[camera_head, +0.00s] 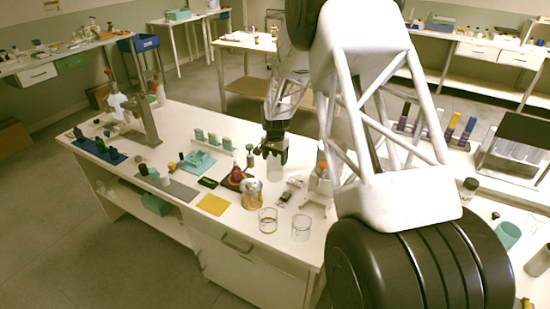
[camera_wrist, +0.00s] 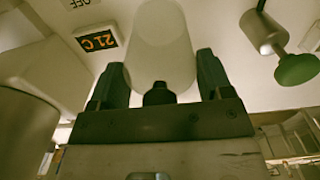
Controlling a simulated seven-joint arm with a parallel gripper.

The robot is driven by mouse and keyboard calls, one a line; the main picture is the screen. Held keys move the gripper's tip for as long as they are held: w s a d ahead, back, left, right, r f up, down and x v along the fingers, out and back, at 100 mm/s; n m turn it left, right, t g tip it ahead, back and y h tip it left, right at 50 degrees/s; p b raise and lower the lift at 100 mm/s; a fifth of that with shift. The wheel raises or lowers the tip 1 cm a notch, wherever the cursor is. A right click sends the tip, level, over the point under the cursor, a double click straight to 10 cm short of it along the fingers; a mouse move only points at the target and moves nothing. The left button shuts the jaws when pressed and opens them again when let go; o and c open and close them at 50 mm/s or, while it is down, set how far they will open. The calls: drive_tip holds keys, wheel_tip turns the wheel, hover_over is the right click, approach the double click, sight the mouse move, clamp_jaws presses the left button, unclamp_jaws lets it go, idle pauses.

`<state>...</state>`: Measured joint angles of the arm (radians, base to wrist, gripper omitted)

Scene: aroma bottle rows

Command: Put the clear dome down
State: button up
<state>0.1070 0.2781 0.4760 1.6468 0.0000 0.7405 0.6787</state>
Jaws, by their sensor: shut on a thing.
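The clear dome (camera_wrist: 160,40) is a pale, see-through, rounded cylinder that fills the space between my fingers in the wrist view. My gripper (camera_wrist: 160,68) is shut on it, with one dark finger on each side. In the head view my gripper (camera_head: 272,151) points down above the white table, behind the amber-coloured glass jar. The dome (camera_head: 273,168) shows only faintly there, under the fingers. I cannot tell how far its lower edge is from the table.
An amber glass jar (camera_head: 251,195), a yellow mat (camera_head: 212,204) and two empty beakers (camera_head: 268,221) (camera_head: 301,228) stand in front. A stand (camera_head: 319,183) is right. The front left tabletop is partly clear.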

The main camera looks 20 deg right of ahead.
drive_tip(key=shift+f, duration=0.1)
drive_tip(key=o, duration=1)
wheel_tip(320, 180, up, 12)
drive_tip(key=shift+r, duration=0.15)
idle(0.3)
idle(0.3)
